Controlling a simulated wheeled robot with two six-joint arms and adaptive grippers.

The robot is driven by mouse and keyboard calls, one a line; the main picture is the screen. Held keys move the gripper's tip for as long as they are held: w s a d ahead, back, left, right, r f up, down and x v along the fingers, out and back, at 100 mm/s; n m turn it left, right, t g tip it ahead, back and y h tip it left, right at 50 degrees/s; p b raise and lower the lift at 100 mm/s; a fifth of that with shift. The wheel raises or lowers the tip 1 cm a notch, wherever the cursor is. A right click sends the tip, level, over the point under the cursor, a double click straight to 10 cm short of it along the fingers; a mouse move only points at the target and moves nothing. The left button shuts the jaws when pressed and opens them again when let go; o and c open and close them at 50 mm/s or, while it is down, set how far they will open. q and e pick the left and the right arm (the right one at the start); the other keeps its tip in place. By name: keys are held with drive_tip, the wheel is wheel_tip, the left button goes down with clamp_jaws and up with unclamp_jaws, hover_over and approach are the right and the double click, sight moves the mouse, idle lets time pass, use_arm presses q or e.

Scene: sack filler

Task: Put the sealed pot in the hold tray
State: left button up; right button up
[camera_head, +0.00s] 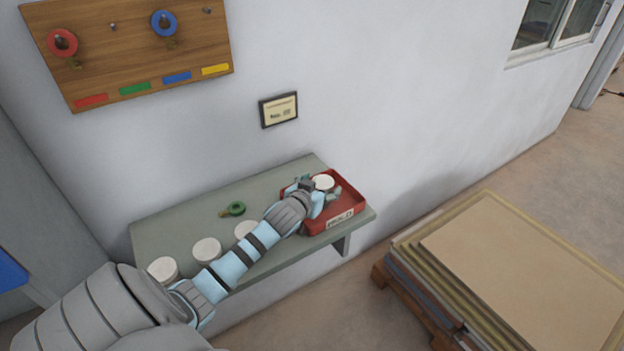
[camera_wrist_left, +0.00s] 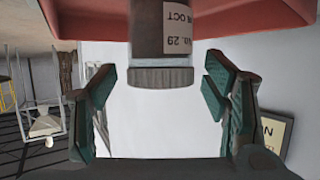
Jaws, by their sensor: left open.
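A pot with a white lid (camera_head: 323,182) stands in the red tray (camera_head: 347,214) at the right end of the shelf. In the left wrist view the pot (camera_wrist_left: 176,28) shows a dark body and a white label reading "No. 29" and "OCT", with the tray's red wall (camera_wrist_left: 90,22) around it. My left gripper (camera_head: 320,192) is open at the tray, its fingers spread to either side of the pot. In the left wrist view the fingertips (camera_wrist_left: 160,84) stand apart from the pot, with gaps on both sides. My right gripper is not in view.
More white-lidded pots (camera_head: 207,251) stand along the front of the grey-green shelf (camera_head: 180,228), partly behind my left arm. A green ring tag (camera_head: 236,208) lies on the shelf. A wooden tag board (camera_head: 130,50) and a framed sign (camera_head: 278,109) hang above. A pallet of sheets (camera_head: 520,260) stands right.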

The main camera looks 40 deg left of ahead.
use_arm(q)
drive_tip(key=p+v, duration=0.1)
drive_tip(key=v, duration=0.9)
drive_tip(key=shift+s+r, duration=0.1)
drive_tip(key=shift+s, duration=0.05)
